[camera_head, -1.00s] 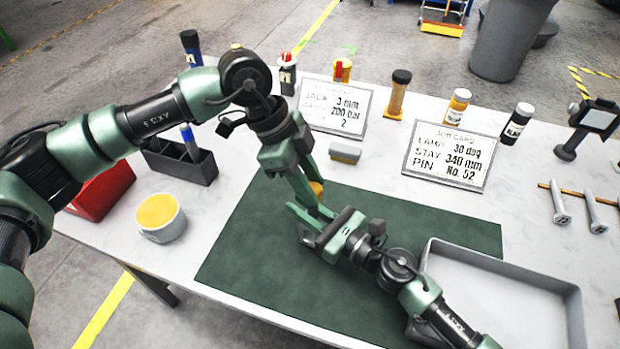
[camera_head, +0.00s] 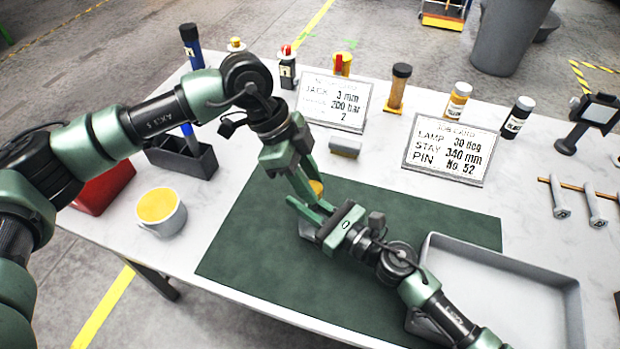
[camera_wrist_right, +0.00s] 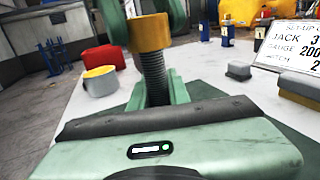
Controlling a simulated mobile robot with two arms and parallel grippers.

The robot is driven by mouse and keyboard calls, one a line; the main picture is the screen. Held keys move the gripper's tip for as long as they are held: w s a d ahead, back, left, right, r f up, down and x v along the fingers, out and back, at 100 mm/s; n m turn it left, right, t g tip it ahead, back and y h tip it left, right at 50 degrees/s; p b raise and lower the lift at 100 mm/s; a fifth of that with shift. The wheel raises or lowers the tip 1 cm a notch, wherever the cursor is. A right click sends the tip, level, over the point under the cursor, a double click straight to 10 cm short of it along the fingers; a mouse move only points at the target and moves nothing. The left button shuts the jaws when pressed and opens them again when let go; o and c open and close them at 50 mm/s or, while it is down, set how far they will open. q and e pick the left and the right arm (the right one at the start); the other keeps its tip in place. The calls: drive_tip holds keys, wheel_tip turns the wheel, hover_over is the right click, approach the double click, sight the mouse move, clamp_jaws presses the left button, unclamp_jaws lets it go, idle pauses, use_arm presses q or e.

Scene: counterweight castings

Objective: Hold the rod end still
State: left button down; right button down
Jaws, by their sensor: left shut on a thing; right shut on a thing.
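A dark threaded rod (camera_wrist_right: 155,78) stands roughly upright in the right wrist view, with a gold-yellow collar (camera_wrist_right: 150,33) at its upper end. In the head view only the yellow end piece (camera_head: 316,187) shows between the grippers; the rod below it is mostly hidden. My left gripper (camera_head: 313,192) comes down from above and is shut on the yellow collar. My right gripper (camera_head: 311,207) reaches in from the lower right and is shut on the threaded rod below the collar. Its fingers (camera_wrist_right: 160,95) show on both sides of the rod.
A green mat (camera_head: 260,250) lies under the grippers. A grey tray (camera_head: 500,256) is at the right, and a grey cup with yellow contents (camera_head: 172,228) at the left. Two sign cards (camera_head: 336,101), (camera_head: 450,150) and several bottles stand along the back.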

use_arm(q)
drive_tip(key=shift+f, duration=0.35)
